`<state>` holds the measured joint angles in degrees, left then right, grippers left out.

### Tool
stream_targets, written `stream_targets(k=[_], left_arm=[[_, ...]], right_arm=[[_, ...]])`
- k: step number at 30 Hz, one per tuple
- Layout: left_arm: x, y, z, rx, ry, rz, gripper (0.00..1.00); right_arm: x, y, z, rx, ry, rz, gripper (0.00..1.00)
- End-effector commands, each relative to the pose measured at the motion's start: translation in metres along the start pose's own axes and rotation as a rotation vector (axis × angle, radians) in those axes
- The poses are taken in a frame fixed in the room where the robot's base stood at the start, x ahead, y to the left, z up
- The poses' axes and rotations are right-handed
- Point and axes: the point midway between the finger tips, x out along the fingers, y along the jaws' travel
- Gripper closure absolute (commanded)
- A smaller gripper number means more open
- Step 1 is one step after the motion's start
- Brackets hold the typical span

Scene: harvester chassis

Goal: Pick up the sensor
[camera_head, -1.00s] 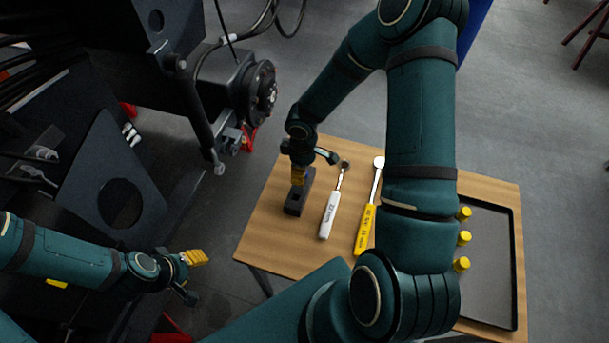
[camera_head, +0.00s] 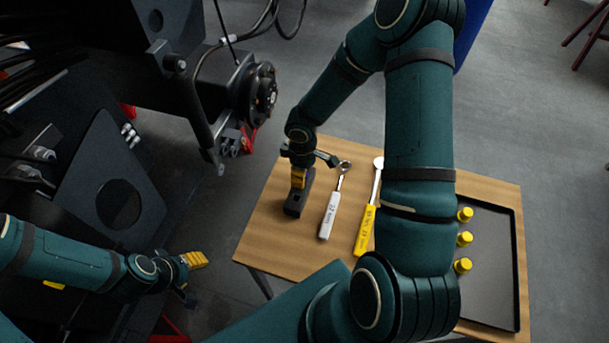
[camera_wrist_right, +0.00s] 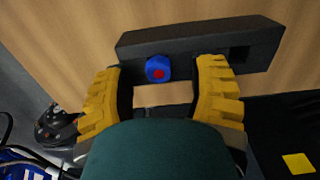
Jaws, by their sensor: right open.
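The sensor, a small blue piece with a red dot (camera_wrist_right: 158,69), sits in a black holder block (camera_wrist_right: 190,43) in the right wrist view. The holder also shows on the table in the head view (camera_head: 294,207). My right gripper (camera_wrist_right: 163,80) is open, its yellow fingers on either side of the sensor, with a gap on both sides. In the head view my right gripper (camera_head: 299,181) is at the far end of the holder and hides the sensor. My left gripper (camera_head: 194,260) is off the table at the lower left; its finger gap does not show.
A white-handled wrench (camera_head: 329,216) and a yellow-handled tool (camera_head: 365,231) lie right of the holder on the wooden table (camera_head: 264,235). A black tray (camera_head: 490,270) with yellow-capped pieces is at the right. The dark harvester chassis (camera_head: 110,190) stands left.

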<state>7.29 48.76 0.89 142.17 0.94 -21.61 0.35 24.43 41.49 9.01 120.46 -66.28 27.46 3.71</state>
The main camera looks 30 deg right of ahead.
Motion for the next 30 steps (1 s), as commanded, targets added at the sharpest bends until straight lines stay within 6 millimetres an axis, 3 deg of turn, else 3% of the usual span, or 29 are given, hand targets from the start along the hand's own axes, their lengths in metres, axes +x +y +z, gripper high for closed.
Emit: stream_targets(k=[11,12,15,17,30], left_arm=[[0.0014,-0.0005,0.0001,0.000,0.000,0.000,0.53],[0.0014,-0.0005,0.0002,0.000,0.000,0.000,0.53],[0.0014,-0.0005,0.0002,0.000,0.000,0.000,0.53],[0.0014,-0.0006,0.0002,0.000,0.000,0.000,0.53],[0.0007,-0.0003,0.0001,0.000,0.000,0.000,0.53]], right_arm=[[0.0008,0.0000,0.0001,0.000,0.000,0.000,0.43],[0.0008,0.0000,0.0001,0.000,0.000,0.000,0.47],[0.0008,0.0000,0.0001,0.000,0.000,0.000,0.82],[0.0008,0.0001,0.0001,0.000,0.000,0.000,1.00],[0.0008,-0.0002,0.0004,0.000,-0.001,-0.001,1.00]])
